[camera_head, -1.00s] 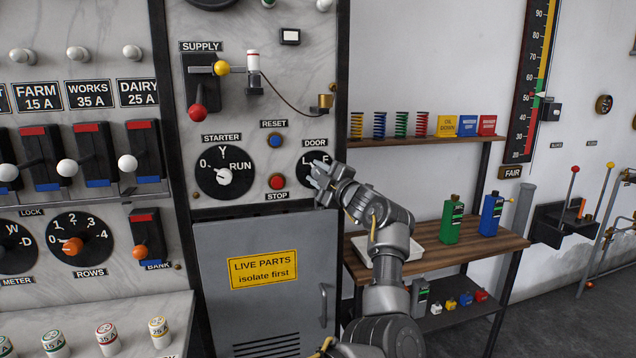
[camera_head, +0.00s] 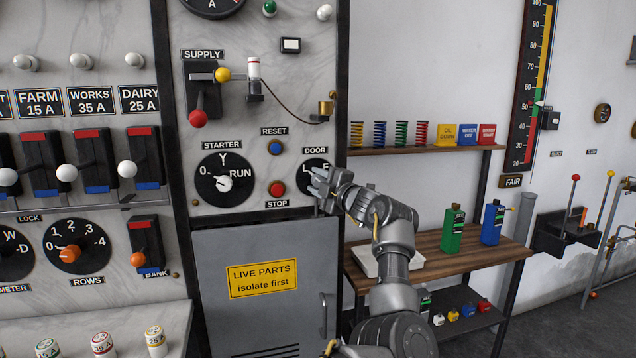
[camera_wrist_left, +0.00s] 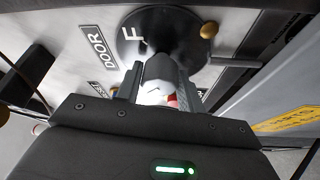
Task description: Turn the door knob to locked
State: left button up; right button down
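The door knob (camera_wrist_left: 157,80) is pale, on a round dark dial (camera_head: 315,165) under the DOOR label. In the head view the dial's letters L and F show above my left gripper (camera_head: 320,183), which hides the knob. In the left wrist view the knob sits between the two fingers of my left gripper (camera_wrist_left: 158,88), with a finger close against each side; it appears shut on the knob. The dial's F shows there, but the knob's pointing direction is hard to read. My right gripper is not in view.
The red STOP button (camera_head: 277,188), blue RESET button (camera_head: 275,147) and STARTER dial (camera_head: 225,180) are left of the door dial. A grey cabinet door (camera_head: 255,235) with a handle is below. A wooden shelf (camera_head: 440,240) with bottles stands to the right.

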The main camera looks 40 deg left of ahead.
pick_arm(q)
jog(key=o, duration=0.3)
jog(key=shift+d+f, duration=0.1)
jog(key=shift+d, duration=0.3)
jog(key=r+b+v, duration=0.1)
jog(key=b+v, duration=0.2)
jog(key=v, duration=0.7)
jog(key=shift+f, duration=0.45)
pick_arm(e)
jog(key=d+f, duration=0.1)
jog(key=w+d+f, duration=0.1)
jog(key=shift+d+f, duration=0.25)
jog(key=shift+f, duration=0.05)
pick_arm(q)
jog(key=shift+s, duration=0.1)
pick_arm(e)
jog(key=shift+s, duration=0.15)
